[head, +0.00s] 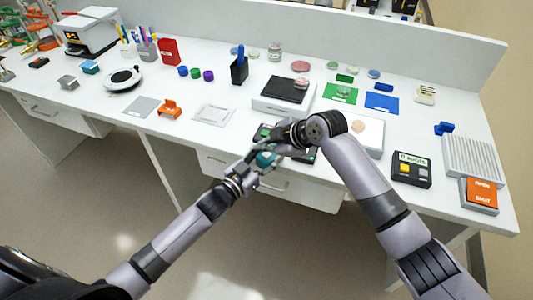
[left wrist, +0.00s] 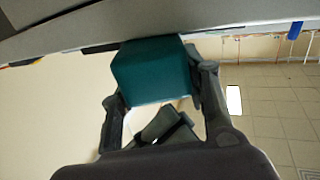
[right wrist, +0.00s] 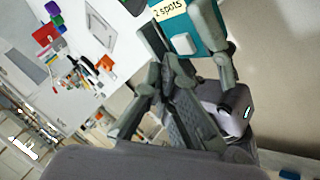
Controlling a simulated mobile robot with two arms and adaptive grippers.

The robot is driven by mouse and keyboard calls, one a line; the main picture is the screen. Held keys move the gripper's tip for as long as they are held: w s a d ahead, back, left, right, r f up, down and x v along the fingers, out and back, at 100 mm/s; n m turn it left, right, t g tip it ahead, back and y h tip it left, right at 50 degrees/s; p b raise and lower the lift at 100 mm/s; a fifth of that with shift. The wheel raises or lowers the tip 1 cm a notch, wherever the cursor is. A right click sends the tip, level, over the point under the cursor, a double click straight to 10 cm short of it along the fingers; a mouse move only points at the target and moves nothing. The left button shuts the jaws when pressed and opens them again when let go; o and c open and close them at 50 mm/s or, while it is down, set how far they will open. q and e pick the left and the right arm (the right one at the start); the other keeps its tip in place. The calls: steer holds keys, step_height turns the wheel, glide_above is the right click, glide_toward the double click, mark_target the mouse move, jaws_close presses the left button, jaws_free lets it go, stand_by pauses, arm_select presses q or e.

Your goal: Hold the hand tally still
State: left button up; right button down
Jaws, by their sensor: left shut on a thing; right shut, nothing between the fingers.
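The hand tally appears to be the teal block (left wrist: 153,72), held between the fingers of my left gripper (left wrist: 160,92). In the head view the tally (head: 266,159) is just beyond the table's front edge, partly covered by the grippers. In the right wrist view the tally (right wrist: 199,32) carries a pale label reading "2 spots". My right gripper (right wrist: 168,68) is shut and empty, its tips close beside the tally and the left gripper's fingers. I cannot tell whether they touch it. In the head view my left gripper (head: 256,166) comes from below left, and my right arm reaches in above it.
The white table (head: 330,195) has a drawer below the grippers. Behind them lie a grey device with a dark top (head: 287,90) and a white pad (head: 365,135). A black box with buttons (head: 411,169) and an orange sign (head: 480,194) stand to the right.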

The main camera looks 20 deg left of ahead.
mark_target(265, 156)
steer(key=shift+r, duration=0.1)
steer(key=shift+r, duration=2.4)
step_height(265, 156, up, 4)
steer(key=shift+f, duration=0.1)
stand_by(0.4)
steer(key=shift+f, duration=0.15)
steer(key=shift+f, duration=4.3)
steer(key=shift+f, duration=0.1)
steer(key=shift+f, duration=0.3)
